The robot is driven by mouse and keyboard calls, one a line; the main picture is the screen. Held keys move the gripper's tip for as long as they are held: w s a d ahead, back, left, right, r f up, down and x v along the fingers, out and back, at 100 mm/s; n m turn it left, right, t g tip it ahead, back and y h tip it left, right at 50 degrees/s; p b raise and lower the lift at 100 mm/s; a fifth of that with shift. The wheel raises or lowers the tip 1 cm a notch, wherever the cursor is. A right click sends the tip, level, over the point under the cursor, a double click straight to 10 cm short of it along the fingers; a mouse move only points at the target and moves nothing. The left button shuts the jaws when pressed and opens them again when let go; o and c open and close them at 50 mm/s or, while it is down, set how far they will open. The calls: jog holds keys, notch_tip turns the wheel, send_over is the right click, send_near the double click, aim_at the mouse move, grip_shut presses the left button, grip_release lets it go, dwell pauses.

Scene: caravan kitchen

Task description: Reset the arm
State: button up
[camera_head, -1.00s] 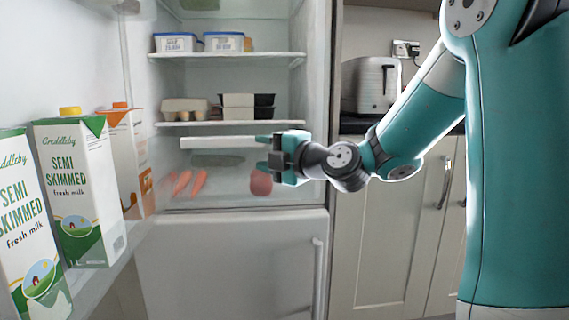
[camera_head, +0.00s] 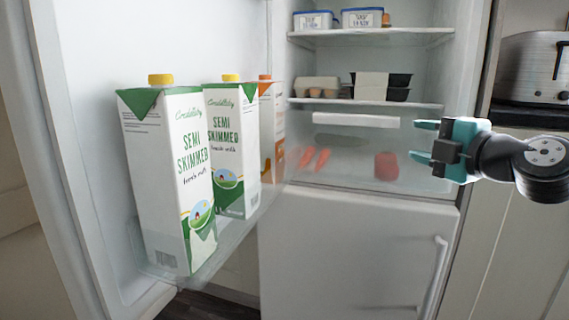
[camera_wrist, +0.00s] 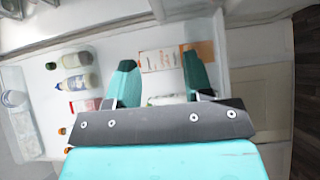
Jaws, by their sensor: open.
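My gripper (camera_head: 424,142) is open and empty in the head view, with its teal fingers pointing left. It is held in front of the open fridge's right side, at the height just below the middle shelf. In the wrist view my gripper (camera_wrist: 157,75) shows two teal fingers spread apart with nothing between them in their grasp. Cartons beyond the fingers show in the wrist view, apart from them.
The open fridge door's shelf (camera_head: 222,254) holds two semi-skimmed milk cartons (camera_head: 170,170) and an orange-topped carton (camera_head: 268,130). Fridge shelves (camera_head: 400,103) hold tubs, an egg box and black trays. A toaster (camera_head: 535,70) stands on the right counter.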

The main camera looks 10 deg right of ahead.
jog(key=s+a+f+m+g+y, duration=0.2)
jog(key=s+a+f+g, duration=0.25)
jog(key=a, duration=0.35)
jog(key=s+a+f+m+g+y, duration=0.1)
jog(key=s+a+f+m+g, duration=0.15)
jog(key=a+f+g, duration=0.4)
jog(key=s+a+f+m+g+h, duration=0.2)
jog(key=s+m+g, duration=0.15)
jog(key=s, duration=0.35)
jog(key=s+a+f+m+g+h, duration=0.1)
jog(key=s+a+m+g, duration=0.1)
jog(key=s+m, duration=0.45)
notch_tip(320, 180, up, 37)
jog(key=s+p, duration=0.1)
jog(key=p, duration=3.6)
jog(key=shift+s+g+h+p, duration=0.35)
jog(key=shift+h+p, duration=0.05)
jog(key=shift+r+n, duration=0.1)
jog(key=shift+n, duration=0.15)
